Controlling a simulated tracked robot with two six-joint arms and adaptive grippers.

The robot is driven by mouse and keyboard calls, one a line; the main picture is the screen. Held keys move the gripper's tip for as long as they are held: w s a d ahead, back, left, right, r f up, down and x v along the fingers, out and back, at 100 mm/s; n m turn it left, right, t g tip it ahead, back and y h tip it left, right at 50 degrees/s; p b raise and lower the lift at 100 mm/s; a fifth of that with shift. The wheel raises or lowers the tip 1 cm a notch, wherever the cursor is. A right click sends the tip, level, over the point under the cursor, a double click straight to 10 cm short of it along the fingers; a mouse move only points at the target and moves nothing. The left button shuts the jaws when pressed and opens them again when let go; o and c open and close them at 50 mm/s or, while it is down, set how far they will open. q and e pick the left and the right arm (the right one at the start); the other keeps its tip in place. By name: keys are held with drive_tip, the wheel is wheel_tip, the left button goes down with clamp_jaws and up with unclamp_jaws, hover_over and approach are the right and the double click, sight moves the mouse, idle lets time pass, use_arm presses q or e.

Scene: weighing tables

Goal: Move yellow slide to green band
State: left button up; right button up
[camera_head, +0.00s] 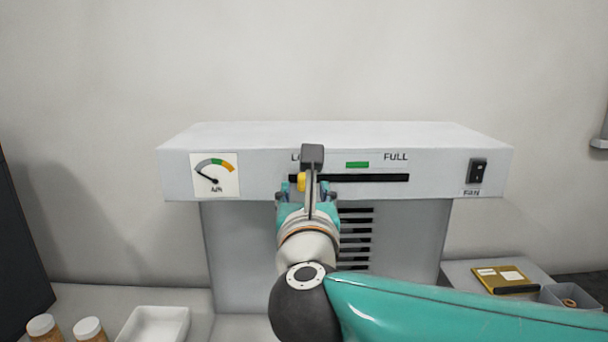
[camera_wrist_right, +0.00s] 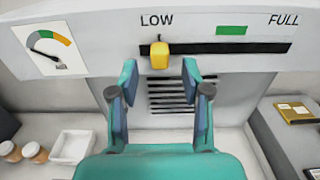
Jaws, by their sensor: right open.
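The yellow slide (camera_wrist_right: 159,56) sits near the LOW end of the black slot (camera_wrist_right: 230,48) on the front of the white hood. In the head view the yellow slide (camera_head: 301,181) is partly hidden by my right gripper. The green band (camera_wrist_right: 231,30) is a short bar above the slot, right of the slide; it also shows in the head view (camera_head: 357,165). My right gripper (camera_wrist_right: 158,72) is open, its two fingers apart on either side of the slide and pointing at the hood. I cannot tell whether the fingers reach past it. My left gripper is not in view.
A dial (camera_head: 215,175) with its needle at the left is on the hood's left, and a FAN switch (camera_head: 477,171) on its right. A white tray (camera_head: 155,325) and jars (camera_head: 88,328) stand lower left. A yellow notebook (camera_head: 502,279) lies on the right surface.

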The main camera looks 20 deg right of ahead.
sight(305, 185)
drive_tip(key=shift+p+x, duration=0.4)
drive_tip(key=shift+x, duration=1.5)
drive_tip(key=shift+s, duration=0.1)
clamp_jaws()
drive_tip(key=shift+d, duration=0.1)
